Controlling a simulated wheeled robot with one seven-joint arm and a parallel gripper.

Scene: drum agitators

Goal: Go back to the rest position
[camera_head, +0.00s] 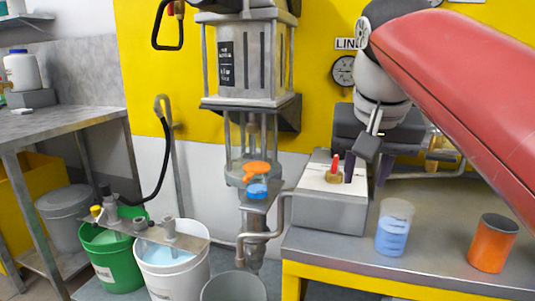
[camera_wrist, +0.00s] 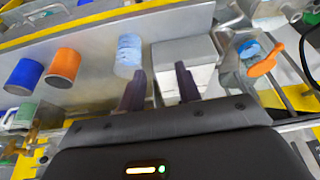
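My gripper (camera_head: 366,168) is in front of the yellow wall, over the right rear part of a grey box with a pale top (camera_head: 330,215). In the wrist view my gripper (camera_wrist: 160,80) has its two dark fingers spread apart with nothing between them. The box (camera_wrist: 195,50) lies beyond the fingertips there. A red-handled brass fitting (camera_head: 334,170) stands on the box top, just left of the gripper. I cannot tell how high the fingers are above the box.
A blue-filled beaker (camera_head: 393,230) and an orange cup (camera_head: 493,243) stand on the bench right of the box. An orange-handled valve (camera_head: 257,170) sits under the wall-mounted vessel (camera_head: 247,60). Green (camera_head: 112,255) and white (camera_head: 172,275) buckets stand lower left. A blue cup (camera_wrist: 25,77) shows in the wrist view.

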